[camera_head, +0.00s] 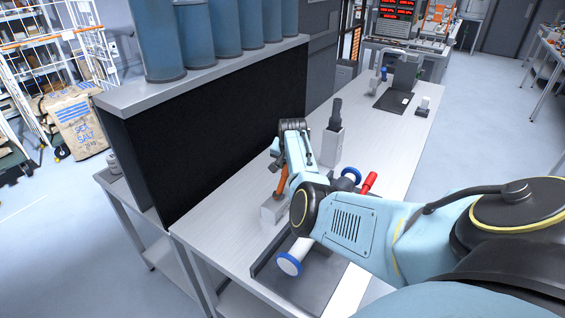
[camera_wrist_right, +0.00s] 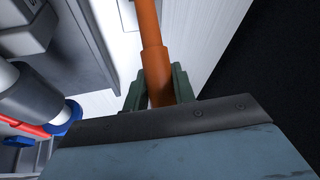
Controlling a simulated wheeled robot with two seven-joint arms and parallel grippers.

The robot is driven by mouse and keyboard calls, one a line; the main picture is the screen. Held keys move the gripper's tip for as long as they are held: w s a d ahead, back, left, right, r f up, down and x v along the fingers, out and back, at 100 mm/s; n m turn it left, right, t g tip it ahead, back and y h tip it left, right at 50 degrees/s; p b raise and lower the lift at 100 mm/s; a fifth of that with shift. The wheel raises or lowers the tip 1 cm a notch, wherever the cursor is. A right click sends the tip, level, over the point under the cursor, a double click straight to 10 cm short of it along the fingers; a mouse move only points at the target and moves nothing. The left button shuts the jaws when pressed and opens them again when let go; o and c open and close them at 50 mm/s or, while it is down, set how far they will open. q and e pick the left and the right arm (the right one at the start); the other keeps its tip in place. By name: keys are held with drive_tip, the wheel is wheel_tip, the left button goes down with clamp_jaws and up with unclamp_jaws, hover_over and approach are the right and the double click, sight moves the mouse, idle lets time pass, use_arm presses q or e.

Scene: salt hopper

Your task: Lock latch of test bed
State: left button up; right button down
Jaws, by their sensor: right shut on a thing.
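The test bed is a dark plate (camera_head: 318,283) on the bench, partly hidden behind my right arm. It carries a pipe piece with a blue-and-white end (camera_head: 289,263), and another blue ring (camera_head: 351,175) shows beyond my arm. An orange handle (camera_head: 281,183) stands tilted above a grey metal block (camera_head: 272,209); whether it is the latch I cannot tell. My right gripper (camera_wrist_right: 158,88) is shut around the orange handle, which runs between its green fingers in the right wrist view. A red handle (camera_head: 369,182) sticks out on the far side of my arm. My left gripper is out of view.
A grey upright block with a black top (camera_head: 333,140) stands just behind on the bench (camera_head: 216,222). A black panel (camera_head: 215,130) with blue cylinders (camera_head: 207,35) above it borders the bench's left side.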

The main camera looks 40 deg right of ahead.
idle(0.3)
drive_tip(key=c, duration=1.1)
unclamp_jaws()
drive_tip(key=shift+d+f, duration=0.1)
drive_tip(key=shift+c, duration=0.2)
drive_tip(key=p+v, duration=0.1)
drive_tip(key=v, duration=1.2)
drive_tip(key=shift+r, duration=0.2)
